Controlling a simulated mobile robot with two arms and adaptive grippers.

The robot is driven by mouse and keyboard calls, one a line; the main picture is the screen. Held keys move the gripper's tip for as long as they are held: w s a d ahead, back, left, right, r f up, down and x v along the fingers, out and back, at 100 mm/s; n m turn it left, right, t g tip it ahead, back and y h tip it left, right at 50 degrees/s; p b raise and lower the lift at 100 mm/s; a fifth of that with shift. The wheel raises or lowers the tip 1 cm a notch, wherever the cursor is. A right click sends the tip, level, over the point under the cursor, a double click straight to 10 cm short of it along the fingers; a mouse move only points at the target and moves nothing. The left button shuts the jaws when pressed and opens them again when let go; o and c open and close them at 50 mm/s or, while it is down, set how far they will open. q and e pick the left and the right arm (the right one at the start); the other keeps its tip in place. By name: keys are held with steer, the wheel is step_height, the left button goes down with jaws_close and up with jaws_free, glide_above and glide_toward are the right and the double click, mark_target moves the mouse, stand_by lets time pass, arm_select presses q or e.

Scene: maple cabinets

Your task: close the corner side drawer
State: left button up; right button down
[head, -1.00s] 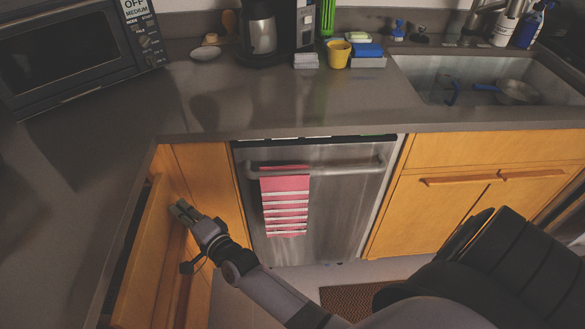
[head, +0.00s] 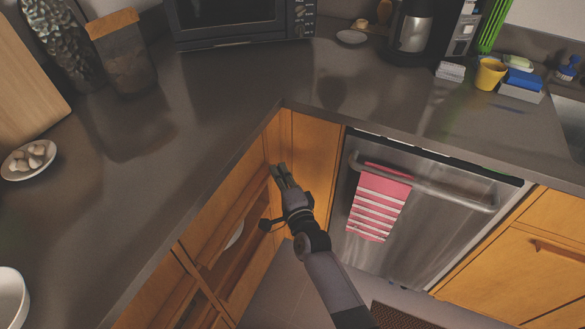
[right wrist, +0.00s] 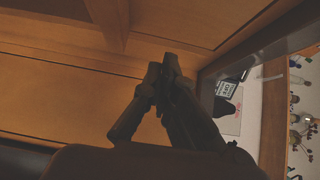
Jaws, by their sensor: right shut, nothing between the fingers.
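The corner side drawer (head: 225,195) is in the left run of maple cabinets, just before the inner corner. Its wooden front lies close under the counter edge in the head view, and no dark gap shows above it. My right gripper (head: 279,171) is shut and empty. Its tips are at the corner end of the drawer front; I cannot tell whether they touch it. In the right wrist view the closed fingers (right wrist: 170,62) point toward wooden panels. My left gripper is out of view.
A dishwasher (head: 430,210) with a pink striped towel (head: 378,205) stands right of the corner. The grey counter (head: 190,150) overhangs the fronts. A microwave (head: 240,22) sits at the back. Pale, partly hidden shape (head: 235,236) shows among the lower left fronts.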

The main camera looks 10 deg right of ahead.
steer(key=s+d, duration=0.2)
steer(key=s, duration=0.8)
steer(key=s+d+f+n+g+p, duration=0.1)
steer(key=s+f+n+g, duration=0.25)
steer(key=f, duration=0.55)
steer(key=s+d+f+n+g, duration=0.1)
steer(key=s+f+n+g, duration=0.15)
steer(key=s+f, duration=0.45)
steer(key=s+d+f+n+g+p, duration=0.1)
steer(key=s+f+n+g, duration=0.15)
steer(key=f, duration=0.95)
arm_select(q)
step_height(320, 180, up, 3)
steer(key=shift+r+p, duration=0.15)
steer(key=shift+p, duration=0.45)
arm_select(e)
steer(key=s+d+f+n+g+h, duration=0.1)
steer(key=s+d+f+n+g, duration=0.1)
steer(key=s, duration=0.8)
steer(key=s+d+f+n+g+h, duration=0.1)
steer(key=s+d+f+n+g, duration=0.2)
steer(key=s+d+f, duration=0.3)
steer(key=s+d+f+n+g+h, duration=0.1)
steer(key=s+d+f+n+g, duration=0.2)
steer(key=s+f, duration=0.4)
steer(key=s+d+n, duration=0.1)
steer(key=s, duration=0.6)
steer(key=shift+f+n, duration=0.35)
steer(key=shift+f, duration=0.05)
steer(key=shift+d, duration=0.1)
